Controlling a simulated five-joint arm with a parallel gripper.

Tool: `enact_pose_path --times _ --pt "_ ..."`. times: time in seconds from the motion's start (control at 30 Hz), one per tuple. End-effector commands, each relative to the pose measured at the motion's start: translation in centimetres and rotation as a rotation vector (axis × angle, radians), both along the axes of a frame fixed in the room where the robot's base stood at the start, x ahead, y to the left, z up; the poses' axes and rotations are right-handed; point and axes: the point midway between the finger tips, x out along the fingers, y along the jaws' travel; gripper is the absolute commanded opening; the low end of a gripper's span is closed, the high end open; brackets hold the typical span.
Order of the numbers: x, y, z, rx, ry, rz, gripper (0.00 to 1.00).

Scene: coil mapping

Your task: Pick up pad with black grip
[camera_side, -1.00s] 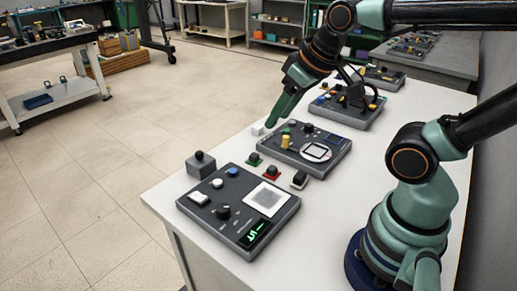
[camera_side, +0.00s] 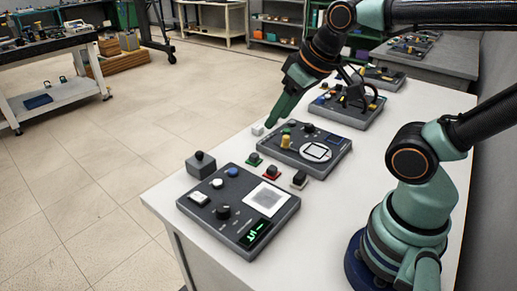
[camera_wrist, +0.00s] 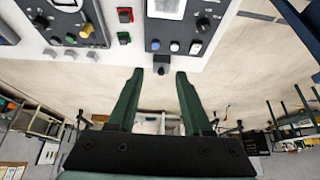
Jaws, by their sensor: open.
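A small pad with an upright black grip (camera_side: 299,179) stands on the white table between the near and middle panels. Beside it are a red pad with a black knob (camera_side: 271,172) and a green pad with a black knob (camera_side: 254,159). Both also show in the wrist view, the red one (camera_wrist: 125,15) beyond the green one (camera_wrist: 123,38). I cannot identify the upright black grip there. My gripper (camera_side: 271,122) is open and empty above the table, near the middle panel's far-left corner. Its two green fingers (camera_wrist: 160,74) are spread in the wrist view.
The near panel (camera_side: 194,211) has buttons, a knob and a screen. A grey block with a black knob (camera_side: 200,167) stands at its far-left corner. The middle panel (camera_side: 335,158) carries a yellow knob. A small white block (camera_side: 258,129) lies near my gripper. Bare tabletop lies right of the panels.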

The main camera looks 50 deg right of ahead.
Motion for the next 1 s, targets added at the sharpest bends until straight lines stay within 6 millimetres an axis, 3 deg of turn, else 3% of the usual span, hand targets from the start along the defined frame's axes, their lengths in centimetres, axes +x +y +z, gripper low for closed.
enact_pose_path --times 0.27,0.3,0.37,0.4,0.77,1.0 --pt "0.0 0.0 0.0 0.000 0.000 0.000 0.50" --pt "0.0 0.0 0.0 0.000 0.000 0.000 0.54" --pt "0.0 0.0 0.0 0.000 0.000 0.000 0.77" --pt "0.0 0.0 0.0 0.000 0.000 0.000 0.80" --pt "0.1 -0.2 -0.2 -0.019 0.012 0.027 0.80" --pt "1.1 -2.6 -2.4 -0.184 0.127 0.325 0.80"
